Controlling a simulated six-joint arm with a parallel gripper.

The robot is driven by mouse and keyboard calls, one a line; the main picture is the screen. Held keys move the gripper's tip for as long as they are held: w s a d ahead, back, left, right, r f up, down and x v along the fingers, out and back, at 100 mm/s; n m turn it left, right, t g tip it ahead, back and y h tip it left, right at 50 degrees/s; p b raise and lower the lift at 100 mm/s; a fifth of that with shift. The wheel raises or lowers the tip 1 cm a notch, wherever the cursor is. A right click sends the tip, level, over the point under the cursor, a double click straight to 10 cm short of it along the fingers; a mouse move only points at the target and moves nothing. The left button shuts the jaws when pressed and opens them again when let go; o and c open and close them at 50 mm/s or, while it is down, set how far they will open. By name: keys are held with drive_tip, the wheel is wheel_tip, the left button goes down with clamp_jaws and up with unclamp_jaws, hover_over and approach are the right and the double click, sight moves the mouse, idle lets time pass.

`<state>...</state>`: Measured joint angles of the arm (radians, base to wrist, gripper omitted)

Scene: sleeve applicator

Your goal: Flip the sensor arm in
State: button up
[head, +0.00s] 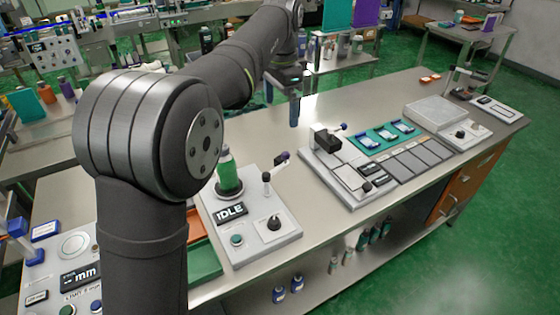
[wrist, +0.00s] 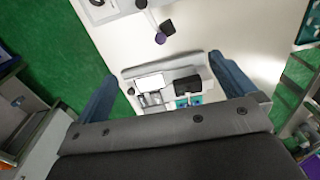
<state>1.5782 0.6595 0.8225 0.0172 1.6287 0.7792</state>
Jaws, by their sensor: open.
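The IDLE station (head: 255,240) is a pale panel on the bench with a green bottle (head: 227,172) upright on a dark round seat. The sensor arm (head: 281,159), dark with a purple end, sticks out at the station's back right, swung away from the bottle. In the wrist view the sensor arm (wrist: 160,37) shows at the top, ahead of the fingers. My gripper (head: 295,109) is above the bench, behind and well apart from the sensor arm. In the wrist view my gripper (wrist: 165,70) has its two blue fingers wide apart with nothing between them.
To the right is another station (head: 345,180) with a black block and a teal tray (head: 385,137). Bare bench lies between the stations.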

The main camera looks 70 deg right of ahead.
drive_tip(key=shift+r, duration=0.4)
